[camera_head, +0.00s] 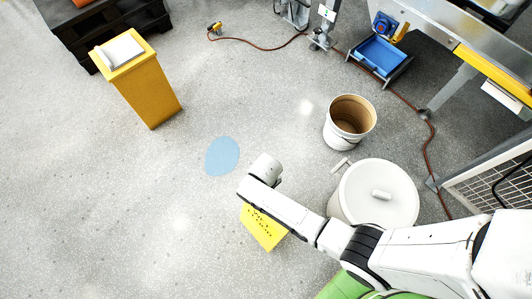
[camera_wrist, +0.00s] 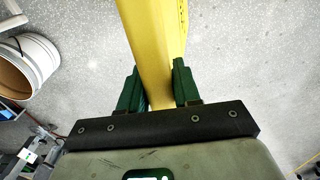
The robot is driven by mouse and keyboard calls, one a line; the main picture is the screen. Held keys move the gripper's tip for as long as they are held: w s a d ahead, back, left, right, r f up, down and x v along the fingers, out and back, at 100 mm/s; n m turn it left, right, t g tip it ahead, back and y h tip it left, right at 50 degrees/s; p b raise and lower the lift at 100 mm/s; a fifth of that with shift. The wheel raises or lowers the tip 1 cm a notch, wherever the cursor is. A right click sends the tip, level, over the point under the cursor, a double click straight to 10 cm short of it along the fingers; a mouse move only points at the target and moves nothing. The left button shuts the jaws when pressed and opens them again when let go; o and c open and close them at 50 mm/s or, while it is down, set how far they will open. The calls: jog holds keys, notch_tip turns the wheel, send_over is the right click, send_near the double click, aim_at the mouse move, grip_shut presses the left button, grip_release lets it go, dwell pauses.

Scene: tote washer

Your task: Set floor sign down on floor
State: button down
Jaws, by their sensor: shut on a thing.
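The yellow floor sign (camera_head: 263,228) shows in the head view beside my white forearm, partly hidden by it, with dark marks on its face. In the wrist view the sign (camera_wrist: 150,40) runs up from between the two green fingers of my gripper (camera_wrist: 158,88), which is shut on it. The sign's far end is cut off at the top edge. In the head view my gripper is hidden by the arm. I cannot tell whether the sign touches the floor.
A blue round patch (camera_head: 222,156) marks open grey floor left of my wrist. A yellow bin (camera_head: 150,95) stands upper left. A bucket (camera_head: 338,135) and a white lidded drum (camera_head: 400,190) stand to the right. A brown hose (camera_head: 427,160) crosses the floor.

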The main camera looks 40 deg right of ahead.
jog(key=shift+f+b, duration=0.55)
jog(key=shift+f, duration=0.3)
jog(key=shift+f+b, duration=0.45)
jog(key=shift+b, duration=0.05)
jog(key=shift+f, duration=0.15)
dwell(0.5)
grip_release()
dwell(0.9)
dwell(0.4)
